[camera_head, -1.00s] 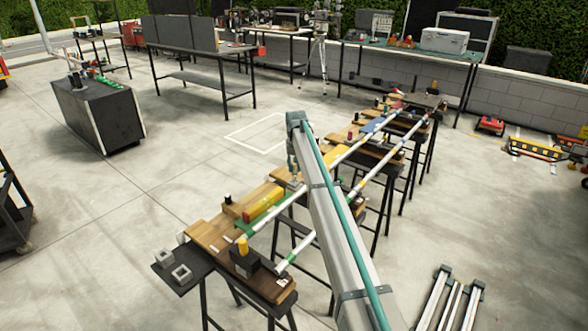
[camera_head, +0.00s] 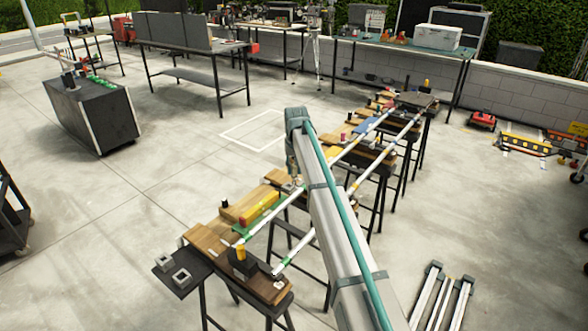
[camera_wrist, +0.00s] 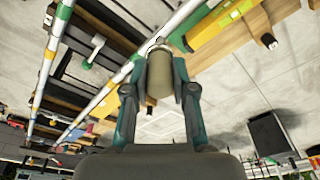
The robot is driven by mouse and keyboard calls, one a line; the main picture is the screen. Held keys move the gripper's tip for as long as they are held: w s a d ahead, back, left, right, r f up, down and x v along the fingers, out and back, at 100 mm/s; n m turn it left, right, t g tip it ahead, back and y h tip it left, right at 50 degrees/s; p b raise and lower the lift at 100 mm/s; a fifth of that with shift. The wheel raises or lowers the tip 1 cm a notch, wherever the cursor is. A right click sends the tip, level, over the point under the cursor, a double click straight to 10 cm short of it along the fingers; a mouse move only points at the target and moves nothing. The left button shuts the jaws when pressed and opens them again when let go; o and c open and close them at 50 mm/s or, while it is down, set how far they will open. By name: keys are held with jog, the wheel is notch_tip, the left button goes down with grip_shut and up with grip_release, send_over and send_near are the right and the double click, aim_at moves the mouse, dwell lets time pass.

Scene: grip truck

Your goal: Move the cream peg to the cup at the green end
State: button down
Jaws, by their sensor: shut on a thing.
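My gripper (camera_wrist: 160,68) is shut on the cream peg (camera_wrist: 160,77), a pale rounded cylinder held between its two teal fingers in the wrist view. In the head view my gripper (camera_head: 294,172) hangs beside the far rail, partly behind my arm, and the peg cannot be made out there. Two grey square cups (camera_head: 163,262) and (camera_head: 181,277) sit on a dark plate at the near left end of the track. The green rail ends (camera_head: 277,269) are close to those cups.
Two striped rails (camera_head: 352,147) run over wooden boards on dark trestles. A yellow level (camera_head: 258,209) and a yellow-topped block (camera_head: 239,254) stand near the green end. Open concrete floor (camera_head: 140,205) lies to the left.

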jog(key=shift+r+p, duration=1.35)
jog(key=shift+r, duration=1.5)
jog(key=shift+f, duration=0.1)
